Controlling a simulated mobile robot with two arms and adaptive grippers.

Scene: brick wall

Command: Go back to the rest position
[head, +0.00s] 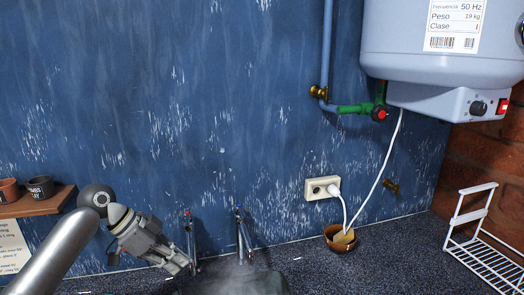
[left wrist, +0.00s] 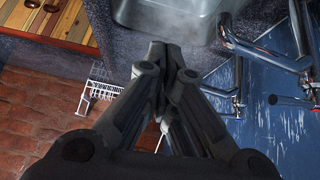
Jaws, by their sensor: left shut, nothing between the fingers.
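My left gripper (head: 183,266) comes in from the lower left in the head view, low over the counter and close beside the chrome taps (head: 243,238). In the left wrist view my left gripper (left wrist: 165,50) has its fingers together with nothing between them. There its tips show near the edge of the sink (left wrist: 165,15). My right gripper is in neither view.
A wooden shelf (head: 40,203) with pots is at the left. A water heater (head: 440,45) hangs upper right. A socket (head: 321,187), a brown bowl (head: 338,242) and a white wire rack (head: 483,240) are at the right. Dark counter (head: 390,262) lies bare between them.

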